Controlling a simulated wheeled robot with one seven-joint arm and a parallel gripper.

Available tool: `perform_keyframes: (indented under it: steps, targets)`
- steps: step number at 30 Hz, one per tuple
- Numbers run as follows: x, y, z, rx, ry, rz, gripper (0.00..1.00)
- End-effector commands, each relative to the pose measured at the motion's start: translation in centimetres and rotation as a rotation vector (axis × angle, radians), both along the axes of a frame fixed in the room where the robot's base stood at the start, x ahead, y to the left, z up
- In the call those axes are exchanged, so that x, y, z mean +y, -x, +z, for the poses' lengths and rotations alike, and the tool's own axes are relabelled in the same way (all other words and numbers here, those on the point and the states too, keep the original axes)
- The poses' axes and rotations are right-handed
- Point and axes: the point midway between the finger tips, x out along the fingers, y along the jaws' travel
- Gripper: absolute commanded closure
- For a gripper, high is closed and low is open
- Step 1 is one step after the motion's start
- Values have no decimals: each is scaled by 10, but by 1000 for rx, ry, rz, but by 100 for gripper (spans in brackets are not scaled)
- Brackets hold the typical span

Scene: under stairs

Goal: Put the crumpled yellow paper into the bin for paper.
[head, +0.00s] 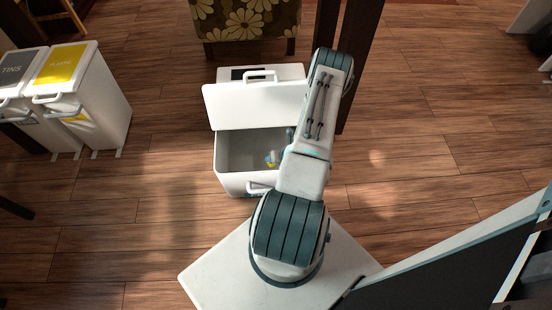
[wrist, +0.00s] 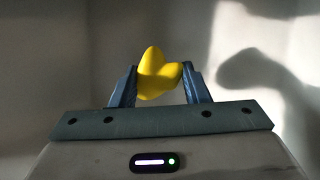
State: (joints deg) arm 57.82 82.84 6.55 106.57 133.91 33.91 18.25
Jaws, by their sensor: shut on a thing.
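The crumpled yellow paper (wrist: 158,74) is between the two fingers of my gripper (wrist: 160,84) in the wrist view. My gripper is shut on it. Pale walls fill the background in the wrist view. A bluish mark low on the bin's front is mostly hidden by my arm, so I cannot read its label.
White bins labelled for tins (head: 12,85) and with a yellow label (head: 95,100) stand at the left. A flowered chair (head: 245,18) and a dark post (head: 355,60) stand behind. Wooden floor is clear on both sides.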

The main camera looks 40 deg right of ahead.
Motion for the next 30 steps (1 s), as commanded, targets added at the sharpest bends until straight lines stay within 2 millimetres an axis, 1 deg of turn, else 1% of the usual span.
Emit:
perform_keyframes:
  steps: [4, 8, 9, 10, 11, 19, 23, 26, 30]
  targets:
    - [0, 0, -6, 0, 1, 2, 99]
    - [0, 0, -6, 0, 1, 2, 99]
    - [0, 0, -6, 0, 1, 1, 50]
    - [0, 0, -6, 0, 1, 1, 42]
    - [0, 0, -6, 0, 1, 1, 37]
    - [0, 0, -5, 0, 1, 1, 37]
    - [0, 0, 2, -1, 0, -1, 37]
    - [0, 1, 14, -1, 0, 0, 37]
    - [-3, 20, 42, 0, 1, 0, 37]
